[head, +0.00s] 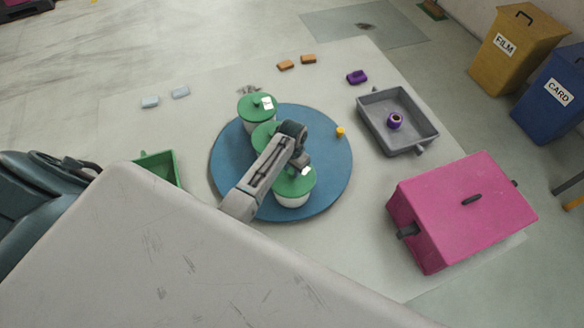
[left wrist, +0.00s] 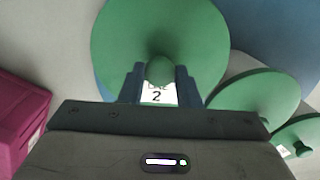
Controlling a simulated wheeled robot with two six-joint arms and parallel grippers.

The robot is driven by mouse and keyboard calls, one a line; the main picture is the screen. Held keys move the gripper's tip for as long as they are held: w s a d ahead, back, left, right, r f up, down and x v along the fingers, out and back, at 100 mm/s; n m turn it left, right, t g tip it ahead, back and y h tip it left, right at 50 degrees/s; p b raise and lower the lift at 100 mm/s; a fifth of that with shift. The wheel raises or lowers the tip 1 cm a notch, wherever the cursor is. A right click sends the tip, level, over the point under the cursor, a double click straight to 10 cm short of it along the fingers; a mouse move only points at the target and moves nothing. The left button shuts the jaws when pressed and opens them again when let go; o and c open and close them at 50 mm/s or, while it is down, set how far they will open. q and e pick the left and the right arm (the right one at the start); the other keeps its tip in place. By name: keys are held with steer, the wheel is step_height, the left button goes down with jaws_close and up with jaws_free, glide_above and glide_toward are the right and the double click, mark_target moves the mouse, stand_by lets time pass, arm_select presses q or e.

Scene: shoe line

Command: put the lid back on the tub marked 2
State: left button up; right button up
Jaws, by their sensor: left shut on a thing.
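My left gripper (head: 301,169) is above the front tub (head: 292,201), a white tub under a green lid (head: 297,186). In the left wrist view the fingers of the left gripper (left wrist: 160,78) are shut on the round knob (left wrist: 159,70) of this green lid (left wrist: 160,25). A white label (left wrist: 157,97) with a 2 shows on the lid between the fingers. The lid is over the tub, but I cannot tell if it is fully seated. My right gripper is not in view.
Two more green-lidded tubs, one at the back (head: 257,108) and one in the middle (head: 262,135), share the blue round table (head: 335,170). A small yellow object (head: 340,132) is near its edge. A grey tray (head: 428,132) and pink box (head: 465,205) stand right; a green bin (head: 158,165) left.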

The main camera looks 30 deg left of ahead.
arm_select(q)
steer(key=shift+f, duration=0.1)
stand_by(0.8)
steer(key=o, duration=1.6)
steer(key=shift+o, duration=0.2)
steer(key=shift+r, duration=3.5)
